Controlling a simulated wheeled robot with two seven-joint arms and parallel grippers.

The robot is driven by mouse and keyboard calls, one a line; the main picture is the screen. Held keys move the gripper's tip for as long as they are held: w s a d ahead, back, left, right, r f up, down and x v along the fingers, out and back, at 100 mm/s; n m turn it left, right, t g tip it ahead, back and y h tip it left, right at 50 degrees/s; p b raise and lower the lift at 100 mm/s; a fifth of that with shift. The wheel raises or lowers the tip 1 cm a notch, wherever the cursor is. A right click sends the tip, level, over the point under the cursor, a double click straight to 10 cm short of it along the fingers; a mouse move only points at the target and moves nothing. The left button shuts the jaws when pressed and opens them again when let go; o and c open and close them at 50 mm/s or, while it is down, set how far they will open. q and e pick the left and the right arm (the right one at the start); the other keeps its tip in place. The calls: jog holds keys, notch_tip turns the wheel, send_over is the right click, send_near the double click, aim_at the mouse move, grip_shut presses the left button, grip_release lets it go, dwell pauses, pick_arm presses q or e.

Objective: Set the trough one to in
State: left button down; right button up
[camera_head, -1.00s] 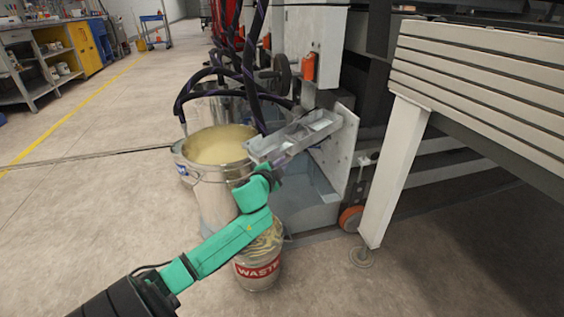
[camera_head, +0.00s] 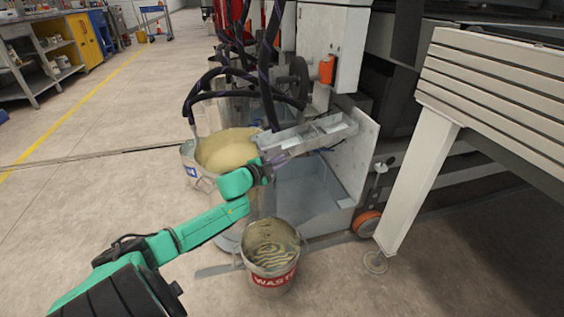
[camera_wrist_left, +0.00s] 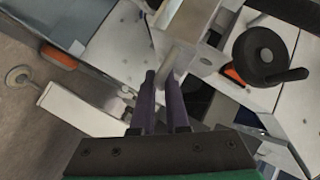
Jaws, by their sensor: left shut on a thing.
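The trough (camera_head: 318,132) is a grey metal tray with raised walls, fixed at the side of the machine near the upright white plate (camera_head: 358,150). My left gripper (camera_head: 277,161) is at the trough's near left end in the head view. In the left wrist view its two purple fingers (camera_wrist_left: 166,98) are shut on a pale metal part (camera_wrist_left: 178,60), which looks like a handle or edge of the trough. The exact grip spot is small and partly hidden by the fingers in the head view. My right gripper is not in view.
A large bucket of cream paint (camera_head: 228,150) stands left of the trough, with black hoses (camera_head: 245,80) above it. A waste bucket (camera_head: 270,262) stands on the floor in front. A white slatted panel (camera_head: 490,90) on a leg is at right. A black handwheel (camera_wrist_left: 262,55) is near the gripper.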

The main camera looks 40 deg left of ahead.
aim_at(274, 156)
pick_arm(q)
jog(key=a, duration=0.1)
jog(key=w+a+m+h, duration=0.1)
jog(key=a, duration=0.1)
jog(key=shift+a+h+b, duration=0.25)
jog(key=shift+h+b, duration=0.05)
jog(key=shift+a+r, duration=0.15)
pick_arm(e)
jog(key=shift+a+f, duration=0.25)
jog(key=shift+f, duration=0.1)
pick_arm(q)
jog(key=shift+a+r, duration=0.1)
jog(key=c, duration=1.2)
grip_release()
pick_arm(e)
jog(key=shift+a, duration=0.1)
